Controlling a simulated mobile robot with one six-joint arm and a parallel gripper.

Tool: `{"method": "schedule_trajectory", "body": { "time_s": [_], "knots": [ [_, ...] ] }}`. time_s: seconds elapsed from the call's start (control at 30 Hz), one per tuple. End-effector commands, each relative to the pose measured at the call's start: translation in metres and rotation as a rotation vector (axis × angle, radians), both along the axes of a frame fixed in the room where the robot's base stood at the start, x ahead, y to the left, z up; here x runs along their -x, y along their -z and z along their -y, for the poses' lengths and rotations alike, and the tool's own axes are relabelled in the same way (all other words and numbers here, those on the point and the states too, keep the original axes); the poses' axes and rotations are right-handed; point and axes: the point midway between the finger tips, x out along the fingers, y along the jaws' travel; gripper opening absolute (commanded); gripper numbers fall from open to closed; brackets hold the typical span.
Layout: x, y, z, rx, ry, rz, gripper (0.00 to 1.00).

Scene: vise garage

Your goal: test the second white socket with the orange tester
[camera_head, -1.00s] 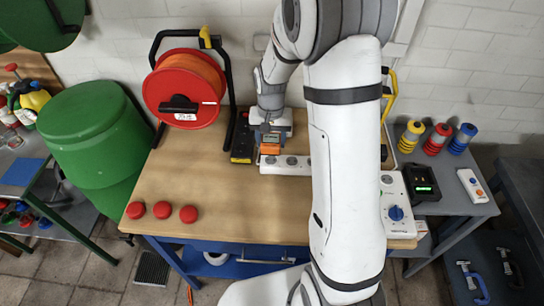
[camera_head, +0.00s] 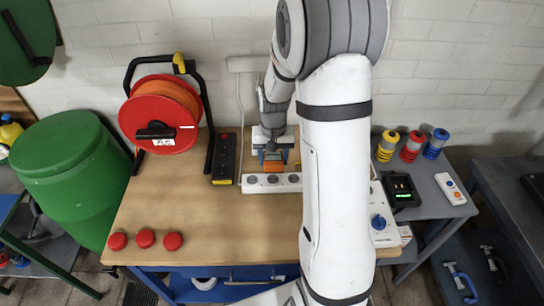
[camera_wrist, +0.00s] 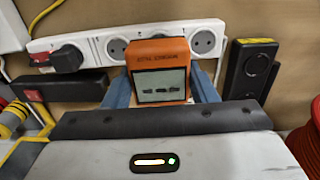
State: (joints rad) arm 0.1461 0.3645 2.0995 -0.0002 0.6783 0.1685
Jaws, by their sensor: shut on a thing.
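My gripper (camera_head: 272,158) is shut on the orange tester (camera_wrist: 160,72), with one blue finger on each side of it. The tester also shows in the head view (camera_head: 273,166), low behind the white socket strip (camera_head: 262,187). Its dark-lettered display faces the wrist camera. In the wrist view the strip (camera_wrist: 45,46) runs behind the tester, with round sockets showing on both sides and a black plug (camera_wrist: 68,59) at the left. The tester hides part of the strip. I cannot tell whether it touches a socket.
A black strip (camera_head: 224,158) lies left of the gripper, beside a red cable reel (camera_head: 160,113). Several red buttons, including one (camera_head: 145,238), sit at the front left. A white box with a blue knob (camera_head: 379,223) stands right. The table's middle front is clear.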

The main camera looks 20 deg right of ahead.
Motion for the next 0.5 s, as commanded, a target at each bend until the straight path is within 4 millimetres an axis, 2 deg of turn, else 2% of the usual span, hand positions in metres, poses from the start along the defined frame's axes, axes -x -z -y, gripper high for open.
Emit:
{"method": "schedule_trajectory", "body": {
  "time_s": [0.5],
  "knots": [
    [0.0, 0.044, 0.0, 0.0, 0.0, -0.001, 0.1]
  ]
}}
